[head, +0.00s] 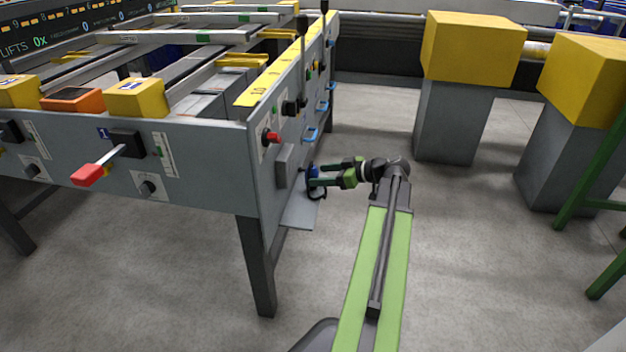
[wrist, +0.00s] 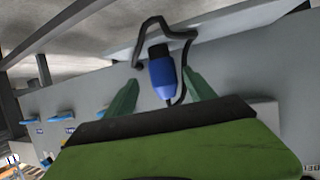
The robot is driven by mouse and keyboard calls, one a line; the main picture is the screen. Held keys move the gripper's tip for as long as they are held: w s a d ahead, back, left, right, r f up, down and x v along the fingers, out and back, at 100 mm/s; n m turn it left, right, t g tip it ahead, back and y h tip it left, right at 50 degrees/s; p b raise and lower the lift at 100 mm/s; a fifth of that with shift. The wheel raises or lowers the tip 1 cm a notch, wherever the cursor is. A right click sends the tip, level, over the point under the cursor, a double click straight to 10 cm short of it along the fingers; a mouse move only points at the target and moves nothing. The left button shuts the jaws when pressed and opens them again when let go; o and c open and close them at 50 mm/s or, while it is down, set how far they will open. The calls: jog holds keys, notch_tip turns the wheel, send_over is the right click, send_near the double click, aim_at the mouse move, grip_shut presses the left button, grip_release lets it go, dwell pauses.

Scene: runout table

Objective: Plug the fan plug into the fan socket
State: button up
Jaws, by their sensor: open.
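The blue plug (head: 313,172) with a dark end is beside the table's grey side panel, above a small grey shelf (head: 298,216). In the wrist view the plug (wrist: 162,76) sits between the two green fingers of my gripper (wrist: 160,78), with gaps visible on both sides. A black cable (wrist: 178,35) loops around it. My gripper (head: 312,175) is open and reaches left to the plug in the head view. A grey box (head: 287,165) is on the panel just left of the plug. I cannot tell which fitting is the fan socket.
Blue handles (head: 312,134) and a red knob (head: 272,137) stick out from the side panel. A table leg (head: 257,265) stands below its corner. Yellow-topped grey pedestals (head: 450,120) stand to the right. Open floor lies between them and the table.

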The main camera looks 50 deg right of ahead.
aim_at(311, 177)
jog(key=b+x, duration=0.1)
jog(key=x, duration=0.3)
jog(key=shift+w+a+f, duration=0.1)
jog(key=shift+a+f, duration=0.1)
jog(key=shift+a, duration=0.05)
grip_shut()
